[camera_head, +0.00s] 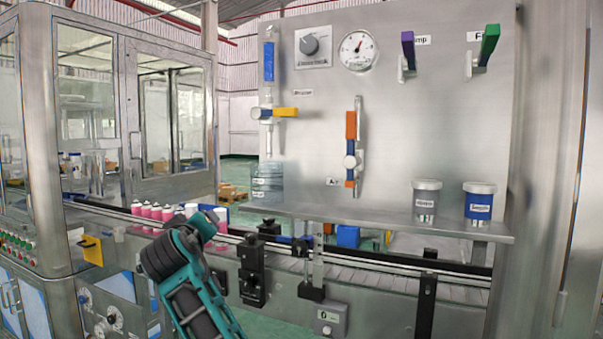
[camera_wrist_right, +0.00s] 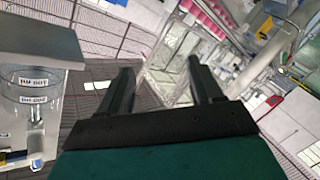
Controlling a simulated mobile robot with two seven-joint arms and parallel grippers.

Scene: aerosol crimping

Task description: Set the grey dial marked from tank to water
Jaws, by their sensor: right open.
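A grey dial (camera_head: 311,45) sits on a white plate at the upper left of the steel panel in the head view. Small print under it is too small to read, so I cannot tell its setting. My right gripper (camera_wrist_right: 159,67) shows in its wrist view with its two dark fingers apart and nothing between them. One of my teal and dark arms rises from the bottom of the head view, well below the dial. No fingertips show there, and my left gripper is not visible.
A round gauge (camera_head: 358,50) is right of the dial. Yellow (camera_head: 285,112), orange, purple (camera_head: 407,48) and green (camera_head: 489,44) handles project from the panel. A shelf (camera_head: 380,218) below carries a clear beaker (camera_head: 267,183) and two labelled tubs. Pink cans (camera_head: 150,211) line the conveyor.

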